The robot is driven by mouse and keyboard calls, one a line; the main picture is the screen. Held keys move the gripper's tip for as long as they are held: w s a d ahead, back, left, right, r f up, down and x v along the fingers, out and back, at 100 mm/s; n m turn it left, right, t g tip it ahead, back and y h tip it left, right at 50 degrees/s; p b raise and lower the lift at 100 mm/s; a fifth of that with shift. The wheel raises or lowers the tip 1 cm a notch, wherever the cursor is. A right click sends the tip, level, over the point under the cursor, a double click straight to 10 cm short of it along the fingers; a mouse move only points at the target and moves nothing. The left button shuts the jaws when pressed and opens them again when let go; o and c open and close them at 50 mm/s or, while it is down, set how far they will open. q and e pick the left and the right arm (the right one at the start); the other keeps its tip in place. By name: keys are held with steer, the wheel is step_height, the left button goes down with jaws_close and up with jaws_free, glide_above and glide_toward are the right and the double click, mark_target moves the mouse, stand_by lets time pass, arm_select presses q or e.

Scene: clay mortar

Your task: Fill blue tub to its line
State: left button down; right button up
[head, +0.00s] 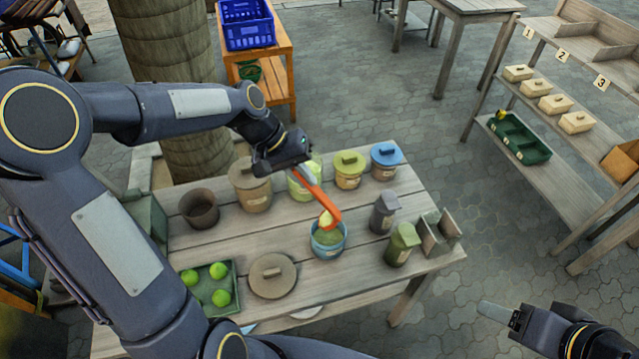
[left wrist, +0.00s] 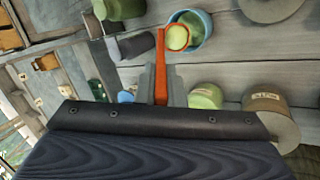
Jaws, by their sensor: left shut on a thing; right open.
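The blue tub (head: 328,252) stands on the wooden table, with green material inside; its rim also shows in the left wrist view (left wrist: 208,22). My left gripper (head: 304,174) is shut on the handle of an orange scoop (head: 322,199), whose handle also shows in the left wrist view (left wrist: 160,70). The scoop's round bowl overlaps the tub's opening in both views and shows pale green material. I cannot tell whether it touches the tub's contents. The tub's line cannot be made out. My right gripper (head: 498,313) is open and empty, off the table's front right.
Behind the tub stand an open light-green container (head: 297,184), a lidded yellow-green one (head: 349,172) and a blue-lidded one (head: 385,163). Grey (head: 383,214) and green (head: 402,245) canisters stand at right. A round lid (head: 273,277) and a green tray (head: 205,303) lie at left.

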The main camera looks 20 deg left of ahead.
arm_select(q)
steer(key=s+a+f+t+h+b, duration=0.1)
steer(key=a+f+h+b, duration=0.3)
steer(key=b, duration=0.5)
steer(key=a+h, duration=0.2)
steer(key=a, duration=0.1)
steer(key=shift+s+a+f, duration=0.2)
steer(key=shift+s+f, duration=0.15)
steer(key=shift+f, duration=0.05)
arm_select(e)
step_height(320, 180, down, 10)
steer(key=shift+f, duration=0.25)
